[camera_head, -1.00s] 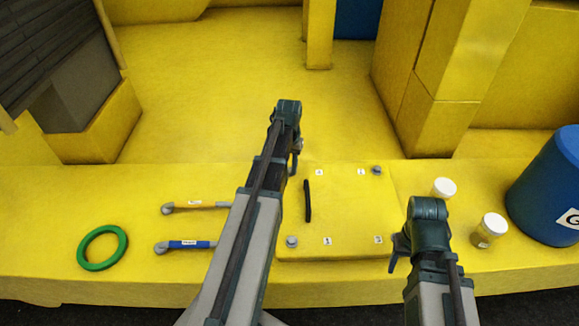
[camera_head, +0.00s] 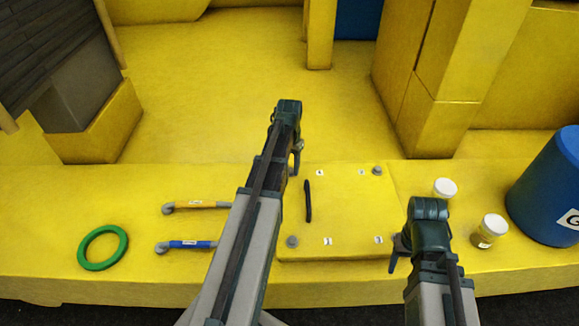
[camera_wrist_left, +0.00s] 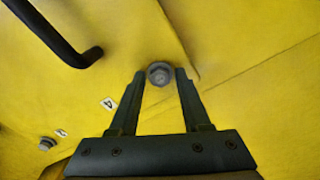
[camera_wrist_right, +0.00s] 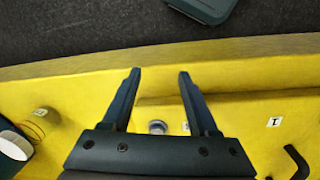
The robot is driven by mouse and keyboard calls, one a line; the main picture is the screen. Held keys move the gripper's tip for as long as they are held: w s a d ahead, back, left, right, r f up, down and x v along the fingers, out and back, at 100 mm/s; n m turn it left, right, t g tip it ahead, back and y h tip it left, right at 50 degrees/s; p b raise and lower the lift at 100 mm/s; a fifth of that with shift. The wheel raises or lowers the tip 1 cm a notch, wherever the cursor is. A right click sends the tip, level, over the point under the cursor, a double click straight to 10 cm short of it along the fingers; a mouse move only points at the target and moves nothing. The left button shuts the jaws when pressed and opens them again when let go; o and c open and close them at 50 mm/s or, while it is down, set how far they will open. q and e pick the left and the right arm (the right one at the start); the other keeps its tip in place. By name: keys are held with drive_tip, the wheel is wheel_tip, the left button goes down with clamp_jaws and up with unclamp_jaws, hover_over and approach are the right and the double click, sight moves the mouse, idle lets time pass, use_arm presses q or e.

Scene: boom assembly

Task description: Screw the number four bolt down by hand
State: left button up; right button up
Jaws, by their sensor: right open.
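The number four bolt (camera_wrist_left: 159,73) is a grey round-headed bolt on the yellow panel (camera_head: 345,205), by a label 4 (camera_wrist_left: 108,104). My left gripper (camera_wrist_left: 160,74) reaches it from above, its fingertips closed in on either side of the head. In the head view my left gripper (camera_head: 296,165) is at the panel's far left corner and hides this bolt. How deep the bolt sits cannot be seen. My right gripper (camera_wrist_right: 160,72) is open and empty near the panel's near right corner, also in the head view (camera_head: 394,262). A bolt (camera_wrist_right: 157,127) shows behind its fingers.
Other bolts sit at the panel's far right (camera_head: 377,171) and near left (camera_head: 292,241). A black handle (camera_head: 308,201) stands on the panel. Jars (camera_head: 490,230) and a blue drum (camera_head: 550,190) stand right.

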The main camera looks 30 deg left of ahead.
sight(289, 170)
use_arm(q)
drive_tip(key=shift+o, duration=0.6)
drive_tip(key=shift+r, duration=0.1)
wheel_tip(289, 170, up, 14)
drive_tip(key=p, duration=1.3)
drive_tip(key=shift+f+p, duration=0.2)
drive_tip(key=shift+p, duration=0.2)
